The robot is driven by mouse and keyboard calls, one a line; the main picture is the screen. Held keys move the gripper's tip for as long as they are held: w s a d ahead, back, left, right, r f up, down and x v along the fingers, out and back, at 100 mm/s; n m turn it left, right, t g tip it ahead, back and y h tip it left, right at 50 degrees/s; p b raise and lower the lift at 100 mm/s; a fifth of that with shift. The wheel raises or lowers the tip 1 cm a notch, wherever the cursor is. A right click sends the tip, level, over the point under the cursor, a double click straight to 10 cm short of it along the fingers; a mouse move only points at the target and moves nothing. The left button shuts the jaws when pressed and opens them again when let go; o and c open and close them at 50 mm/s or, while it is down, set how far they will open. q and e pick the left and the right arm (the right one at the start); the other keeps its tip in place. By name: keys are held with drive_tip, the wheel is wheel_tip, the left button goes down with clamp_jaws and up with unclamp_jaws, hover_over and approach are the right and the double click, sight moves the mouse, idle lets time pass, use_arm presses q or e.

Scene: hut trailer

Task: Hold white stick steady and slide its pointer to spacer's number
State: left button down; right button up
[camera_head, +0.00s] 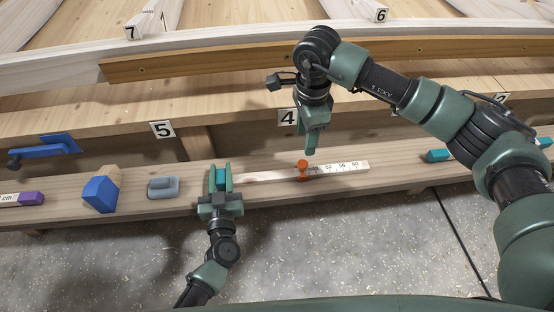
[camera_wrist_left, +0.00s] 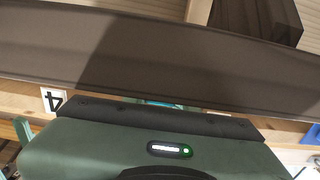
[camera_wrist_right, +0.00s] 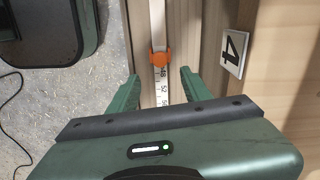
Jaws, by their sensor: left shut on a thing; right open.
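The white stick (camera_head: 345,168) lies along the plank bench in the head view, with printed numbers up to 60 on its right part. An orange pointer (camera_head: 302,170) sits around it, beside the 48 in the right wrist view (camera_wrist_right: 161,60). My left gripper (camera_head: 221,178) is shut on the stick's teal left end (camera_head: 221,177). My right gripper (camera_head: 310,146) is open above the stick near the pointer. In the right wrist view its fingers (camera_wrist_right: 158,88) flank the stick, apart from the pointer. The left wrist view does not show the stick's grip clearly.
Number cards 4 (camera_head: 287,117), 5 (camera_head: 162,129), 6 (camera_head: 381,15) and 7 (camera_head: 131,32) mark the timber. A grey block (camera_head: 162,188), a blue block (camera_head: 101,194) and a purple-ended piece (camera_head: 31,199) lie left on the bench. A blue clamp-like tool (camera_head: 45,148) is behind them.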

sight(303, 163)
wheel_tip(303, 163, down, 10)
drive_tip(key=m, duration=1)
idle(0.3)
clamp_jaws()
idle(1.3)
